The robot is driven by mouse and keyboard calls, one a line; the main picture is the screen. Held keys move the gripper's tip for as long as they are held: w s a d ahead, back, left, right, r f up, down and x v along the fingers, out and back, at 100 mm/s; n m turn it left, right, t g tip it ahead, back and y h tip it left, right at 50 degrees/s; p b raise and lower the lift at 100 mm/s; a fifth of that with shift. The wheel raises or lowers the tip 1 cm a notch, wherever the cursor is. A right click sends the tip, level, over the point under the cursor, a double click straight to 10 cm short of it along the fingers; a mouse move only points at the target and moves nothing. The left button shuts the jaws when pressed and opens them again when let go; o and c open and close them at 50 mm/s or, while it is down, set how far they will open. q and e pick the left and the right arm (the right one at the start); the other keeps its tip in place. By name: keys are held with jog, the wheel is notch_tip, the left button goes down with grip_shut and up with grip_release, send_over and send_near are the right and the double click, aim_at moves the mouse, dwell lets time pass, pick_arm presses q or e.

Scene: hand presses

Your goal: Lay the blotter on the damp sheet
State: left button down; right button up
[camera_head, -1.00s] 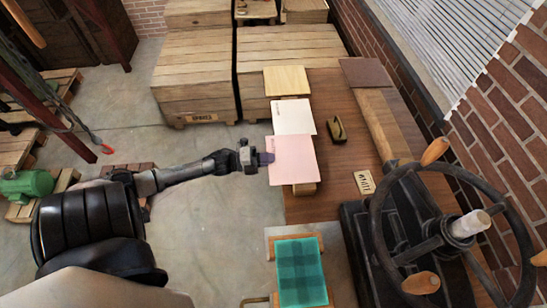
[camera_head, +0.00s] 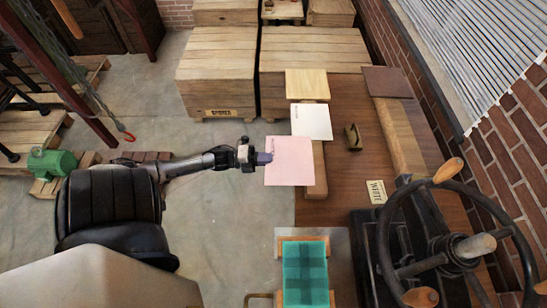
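The pink sheet (camera_head: 290,170), which looks like the blotter, is held flat at its left edge by my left gripper (camera_head: 264,158). The gripper looks shut on it. The pink sheet lies partly beyond the table's left edge and partly over a wooden block (camera_head: 319,172). A white sheet (camera_head: 312,122) with small dark marks at its upper left lies just behind the pink one. It may be the damp sheet; I cannot tell dampness. The two sheets are beside each other, with little or no overlap. My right gripper is not in view.
The brown table (camera_head: 345,88) carries a pale board (camera_head: 306,84), a small dark brass-like object (camera_head: 353,137) and a label card (camera_head: 376,191). A press handwheel (camera_head: 462,246) stands at the right front. A teal checked cloth (camera_head: 305,270) lies at the front. Crates stand behind.

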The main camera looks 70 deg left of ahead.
pick_arm(q)
jog(key=p+v, duration=0.1)
jog(key=v, duration=1.1)
jog(key=shift+s, duration=0.1)
dwell(0.6)
